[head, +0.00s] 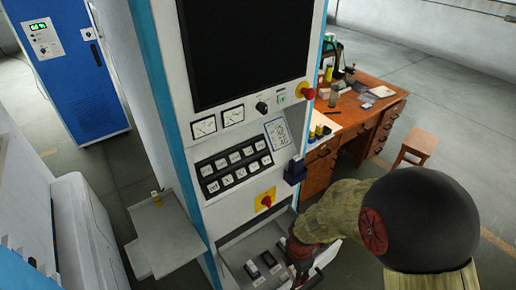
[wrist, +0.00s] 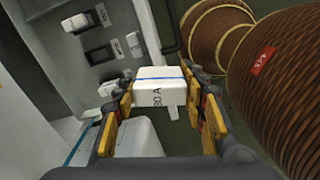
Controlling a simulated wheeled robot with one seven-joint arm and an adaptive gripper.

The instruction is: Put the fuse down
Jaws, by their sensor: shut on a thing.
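My gripper (wrist: 160,98) is shut on a white block-shaped fuse (wrist: 161,80), with a blue line across it and dark lettering that seems to read "80 A". Its yellow-padded fingers sit on both sides of the fuse. The fuse appears clear of the grey panel behind it. In the head view my gripper (head: 301,252) is low at the cabinet's open bay, and the fuse cannot be made out there. Dark fuse holders (head: 253,269) with pale labels are on the bay's panel. The wrist view also shows a dark holder (wrist: 100,54) and a white-topped one (wrist: 76,22).
The white and blue cabinet (head: 228,151) rises above the bay, with a red knob on yellow (head: 266,200). A grey side shelf (head: 165,238) carries a small yellow-topped item (head: 156,198). A wooden desk (head: 372,117) and stool (head: 419,143) stand at the right.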

